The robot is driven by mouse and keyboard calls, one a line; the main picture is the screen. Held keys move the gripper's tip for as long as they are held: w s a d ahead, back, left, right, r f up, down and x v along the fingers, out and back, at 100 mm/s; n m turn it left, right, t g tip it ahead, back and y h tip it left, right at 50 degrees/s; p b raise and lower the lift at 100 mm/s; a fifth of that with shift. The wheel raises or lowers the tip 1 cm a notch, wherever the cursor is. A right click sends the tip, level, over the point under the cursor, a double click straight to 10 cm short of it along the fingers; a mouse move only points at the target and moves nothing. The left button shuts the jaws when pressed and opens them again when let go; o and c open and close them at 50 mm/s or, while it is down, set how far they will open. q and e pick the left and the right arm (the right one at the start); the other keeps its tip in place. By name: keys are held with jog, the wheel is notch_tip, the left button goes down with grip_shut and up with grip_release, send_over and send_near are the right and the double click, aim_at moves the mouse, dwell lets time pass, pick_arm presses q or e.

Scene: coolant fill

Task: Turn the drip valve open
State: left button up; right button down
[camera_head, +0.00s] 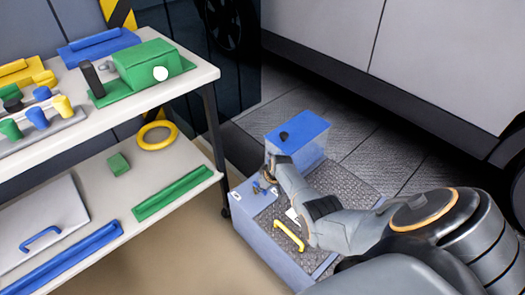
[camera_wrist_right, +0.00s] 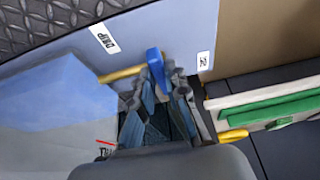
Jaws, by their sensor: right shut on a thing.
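The drip valve shows in the right wrist view as a blue lever (camera_wrist_right: 155,66) beside a yellow bar or pipe (camera_wrist_right: 120,74). A white label reading DRIP (camera_wrist_right: 103,38) is on the pale blue panel to its upper left. My right gripper (camera_wrist_right: 164,80) is shut on the blue lever, which sticks up between its fingertips. My left gripper is in neither view.
A blue tank (camera_head: 298,140) with a dark cap stands on the machine behind my gripper. A shelf unit (camera_head: 190,82) with parts stands close on the left. A light vehicle body (camera_head: 420,60) is behind.

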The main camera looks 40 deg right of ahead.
jog(key=shift+d, duration=0.1)
jog(key=c, duration=1.3)
grip_release()
jog(key=shift+c, duration=0.2)
jog(key=shift+r, duration=0.15)
jog(key=v, duration=1.1)
jog(key=shift+s+r, duration=0.15)
jog(key=shift+r, duration=0.2)
